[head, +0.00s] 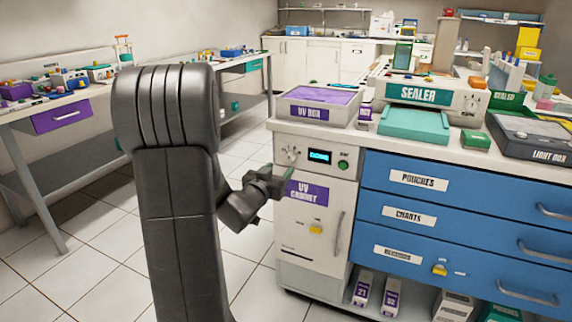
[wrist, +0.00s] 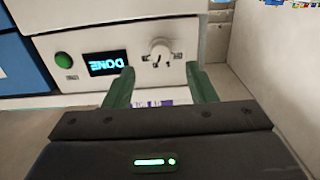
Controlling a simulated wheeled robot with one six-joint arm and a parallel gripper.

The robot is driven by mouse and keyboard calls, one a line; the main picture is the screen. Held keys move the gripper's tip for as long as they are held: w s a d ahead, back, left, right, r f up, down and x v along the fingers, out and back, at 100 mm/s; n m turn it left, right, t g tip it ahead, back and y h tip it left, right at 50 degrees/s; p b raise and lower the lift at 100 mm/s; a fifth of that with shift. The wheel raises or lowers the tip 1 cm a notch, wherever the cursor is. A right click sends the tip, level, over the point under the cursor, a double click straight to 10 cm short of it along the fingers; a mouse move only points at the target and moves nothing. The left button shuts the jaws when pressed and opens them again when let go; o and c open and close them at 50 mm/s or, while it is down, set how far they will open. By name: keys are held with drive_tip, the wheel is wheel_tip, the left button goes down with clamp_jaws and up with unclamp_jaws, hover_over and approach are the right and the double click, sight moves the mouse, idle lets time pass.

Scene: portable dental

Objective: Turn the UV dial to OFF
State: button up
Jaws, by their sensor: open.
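The UV dial (wrist: 160,50) is a pale round knob on the white front panel of the UV cabinet, beside a lit display (wrist: 107,62) reading "DONE", which appears upside down in the wrist view. In the head view the dial (head: 291,154) sits left of the display (head: 319,157). My gripper (wrist: 164,82) is open and empty, with two green fingers pointing at the panel. The dial lies beyond and between the fingertips, seemingly apart from them. In the head view my gripper (head: 277,176) is just below the dial. The dial's setting marks are too small to read.
A green button (wrist: 63,60) is on the same panel, past the display. The UV box (head: 315,113) stands on top. Blue drawers (head: 440,190) are to the right; open floor is left.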

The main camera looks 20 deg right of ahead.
sight(288, 159)
drive_tip(key=b+x, duration=0.1)
drive_tip(key=x, duration=0.5)
drive_tip(key=shift+w+d, duration=0.2)
drive_tip(key=c, duration=1)
